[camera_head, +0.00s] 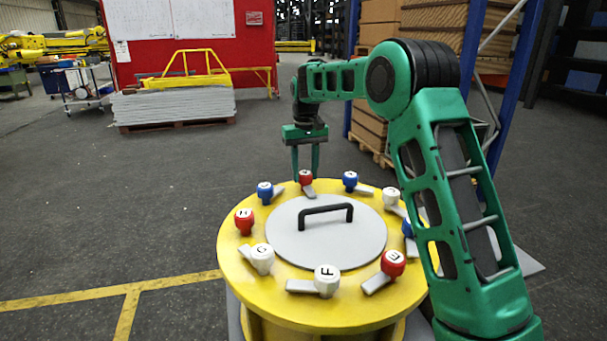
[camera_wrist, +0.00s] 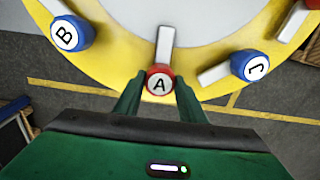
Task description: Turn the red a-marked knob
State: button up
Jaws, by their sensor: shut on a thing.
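The red knob with a white top marked A (camera_wrist: 160,81) stands near the outer rim of the yellow round table. Its grey lever (camera_wrist: 164,45) points inward, toward the grey central disc. In the head view the same red knob (camera_head: 305,177) is at the far side of the table. My gripper (camera_wrist: 160,90) is shut on it, one green finger on each side. In the head view my gripper (camera_head: 305,172) points straight down onto the knob from above.
Beside it stand a blue B knob (camera_wrist: 70,33) and a blue J knob (camera_wrist: 250,65), each with some clearance. Several more red, white and blue knobs ring the yellow table (camera_head: 240,275). A black handle (camera_head: 326,209) rises from the central disc (camera_head: 330,245).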

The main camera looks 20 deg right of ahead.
aim_at(305, 172)
jog(key=shift+w+r, duration=0.15)
dwell(0.4)
jog(key=o, duration=1)
jog(key=shift+o, duration=0.2)
notch_tip(305, 172, up, 11)
jog(key=shift+f, duration=0.2)
